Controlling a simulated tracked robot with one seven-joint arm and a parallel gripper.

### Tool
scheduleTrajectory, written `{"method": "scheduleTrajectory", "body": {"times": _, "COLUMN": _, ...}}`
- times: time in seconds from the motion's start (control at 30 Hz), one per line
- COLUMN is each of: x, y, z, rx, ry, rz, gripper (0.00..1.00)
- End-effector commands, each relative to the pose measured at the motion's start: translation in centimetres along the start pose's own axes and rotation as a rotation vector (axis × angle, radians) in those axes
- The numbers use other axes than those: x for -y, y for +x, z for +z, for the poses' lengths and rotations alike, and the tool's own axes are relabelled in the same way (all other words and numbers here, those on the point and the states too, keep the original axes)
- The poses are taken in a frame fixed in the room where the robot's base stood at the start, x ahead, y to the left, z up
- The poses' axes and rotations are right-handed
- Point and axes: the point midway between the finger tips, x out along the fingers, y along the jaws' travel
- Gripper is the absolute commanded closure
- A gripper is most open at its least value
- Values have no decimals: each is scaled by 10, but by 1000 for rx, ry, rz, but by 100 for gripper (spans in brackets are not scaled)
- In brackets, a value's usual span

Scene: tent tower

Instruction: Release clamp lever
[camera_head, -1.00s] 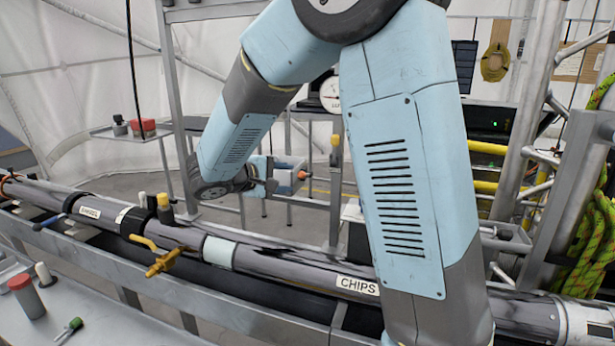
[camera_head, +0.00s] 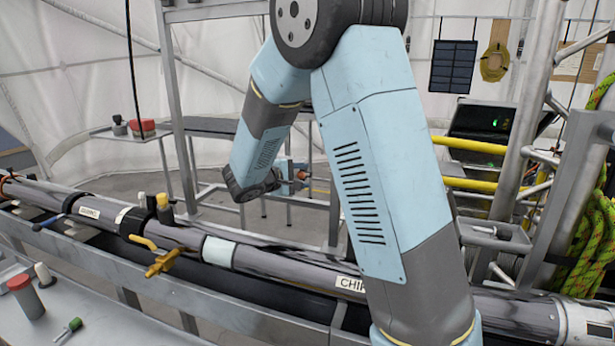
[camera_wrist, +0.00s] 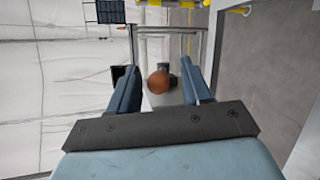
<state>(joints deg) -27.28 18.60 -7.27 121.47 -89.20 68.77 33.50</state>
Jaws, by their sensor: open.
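My gripper (camera_head: 298,174) is open and empty, reaching out beyond the long pipe. In the wrist view its two blue fingers (camera_wrist: 159,68) point toward a round orange-brown knob (camera_wrist: 158,82), which appears between them. I cannot tell whether the knob is inside the jaws or still beyond the tips. The knob also shows in the head view (camera_head: 302,175), just right of my gripper at a grey metal frame. Which part is the clamp lever is not marked. A yellow lever-like fitting (camera_head: 163,263) sits on the pipe, apart from my gripper.
The long grey pipe (camera_head: 270,267) lies in a metal trough across the front. A red-capped container (camera_head: 26,296) and a green-ended tool (camera_head: 72,326) are on the front bench. Metal posts and a green rope (camera_head: 590,240) crowd the right side.

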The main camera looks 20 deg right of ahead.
Motion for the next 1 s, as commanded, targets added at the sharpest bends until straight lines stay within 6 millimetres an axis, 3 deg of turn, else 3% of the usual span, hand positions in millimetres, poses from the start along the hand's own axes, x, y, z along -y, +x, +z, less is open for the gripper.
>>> {"method": "scheduleTrajectory", "body": {"times": 0.2, "x": 0, "y": 20, "z": 0, "rx": 1, "ry": 1, "rz": 0, "gripper": 52}}
{"method": "scheduleTrajectory", "body": {"times": 0.57, "x": 0, "y": 24, "z": 0, "rx": -1, "ry": 1, "rz": 0, "gripper": 52}}
{"method": "scheduleTrajectory", "body": {"times": 1.0, "x": 0, "y": 24, "z": 0, "rx": 0, "ry": 0, "rz": -1, "gripper": 93}}
